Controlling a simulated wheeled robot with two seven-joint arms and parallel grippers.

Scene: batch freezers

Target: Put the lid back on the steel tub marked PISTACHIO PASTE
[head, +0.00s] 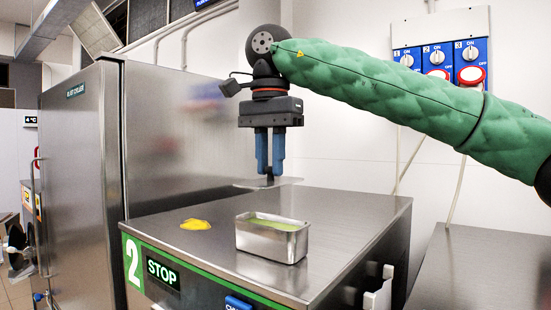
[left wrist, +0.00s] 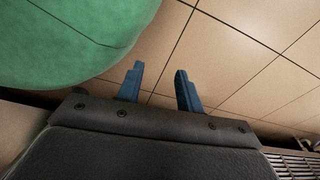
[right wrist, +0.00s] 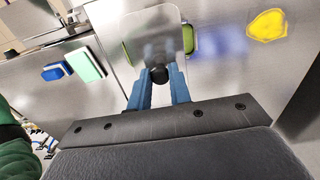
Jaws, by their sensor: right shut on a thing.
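My right gripper (head: 269,172) is shut on the dark knob (right wrist: 159,74) of a flat steel lid (head: 257,184). It holds the lid roughly level above the machine top, behind the tub in the head view. The open steel tub (head: 272,241) stands upright on the machine top with green paste (head: 274,223) inside. No marking is readable on its visible sides. In the right wrist view the lid (right wrist: 150,32) covers much of the tub, with green (right wrist: 188,38) showing at both sides. My left gripper (left wrist: 157,86) is open and empty above the tiled floor.
A yellow patch (head: 195,224) lies on the machine top (head: 340,205), left of the tub. A tall steel cabinet (head: 85,150) stands at the left. Switches (head: 437,56) are on the back wall. The top right of the tub is clear.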

